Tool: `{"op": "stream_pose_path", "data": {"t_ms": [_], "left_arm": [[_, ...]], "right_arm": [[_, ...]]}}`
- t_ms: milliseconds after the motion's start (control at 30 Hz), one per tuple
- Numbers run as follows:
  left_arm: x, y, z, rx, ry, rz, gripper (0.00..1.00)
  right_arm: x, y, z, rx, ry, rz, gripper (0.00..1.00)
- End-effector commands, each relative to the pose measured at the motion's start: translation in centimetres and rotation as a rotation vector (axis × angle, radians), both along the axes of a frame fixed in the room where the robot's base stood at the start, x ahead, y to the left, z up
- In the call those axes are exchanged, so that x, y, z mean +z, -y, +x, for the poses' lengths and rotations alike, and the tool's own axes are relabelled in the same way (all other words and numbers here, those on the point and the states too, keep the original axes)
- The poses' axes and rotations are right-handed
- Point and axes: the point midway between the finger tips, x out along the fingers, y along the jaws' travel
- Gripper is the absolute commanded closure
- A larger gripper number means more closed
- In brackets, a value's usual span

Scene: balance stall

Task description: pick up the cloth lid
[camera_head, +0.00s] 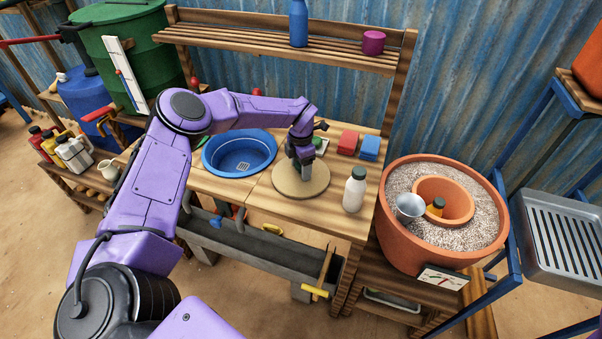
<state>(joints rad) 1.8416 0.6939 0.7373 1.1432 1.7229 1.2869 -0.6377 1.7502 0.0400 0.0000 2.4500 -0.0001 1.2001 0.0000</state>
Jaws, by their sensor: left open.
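A round tan disc, which looks like the cloth lid (287,187), lies flat on the wooden counter, right of the blue basin. My left gripper (304,184) is open and points down over the disc's middle. Whether its fingers touch the disc, I cannot tell. The gripper and wrist hide part of the disc's far side. My right gripper is not in view.
The blue basin (239,153) sits just left of the disc. A white bottle (354,190) stands right of it, with a red block (347,142) and blue block (369,147) behind. A terracotta pot (399,240) with gravel stands further right.

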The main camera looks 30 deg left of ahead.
Motion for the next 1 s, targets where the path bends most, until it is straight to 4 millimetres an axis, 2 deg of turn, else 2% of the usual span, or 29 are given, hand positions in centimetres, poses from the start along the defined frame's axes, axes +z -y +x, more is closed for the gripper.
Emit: {"op": "stream_pose_path", "data": {"t_ms": [67,200,267,533,667,800,1000], "left_arm": [[0.0,0.0,0.0,0.000,0.000,0.000,0.33],[0.0,0.0,0.0,0.000,0.000,0.000,0.78],[0.0,0.0,0.0,0.000,0.000,0.000,0.96],[0.1,0.0,0.0,0.000,0.000,0.000,0.96],[1.0,0.0,0.1,0.000,0.002,-0.001,0.96],[3.5,0.2,-0.1,-0.002,0.004,-0.002,0.96],[8.8,3.3,-3.8,-0.005,0.007,-0.003,0.96]], "right_arm": [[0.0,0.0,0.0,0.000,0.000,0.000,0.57],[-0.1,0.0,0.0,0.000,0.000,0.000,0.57],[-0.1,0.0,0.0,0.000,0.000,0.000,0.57],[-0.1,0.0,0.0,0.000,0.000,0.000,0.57],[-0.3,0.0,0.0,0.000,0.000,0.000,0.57],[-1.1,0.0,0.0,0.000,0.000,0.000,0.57],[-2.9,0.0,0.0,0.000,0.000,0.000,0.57]]}}
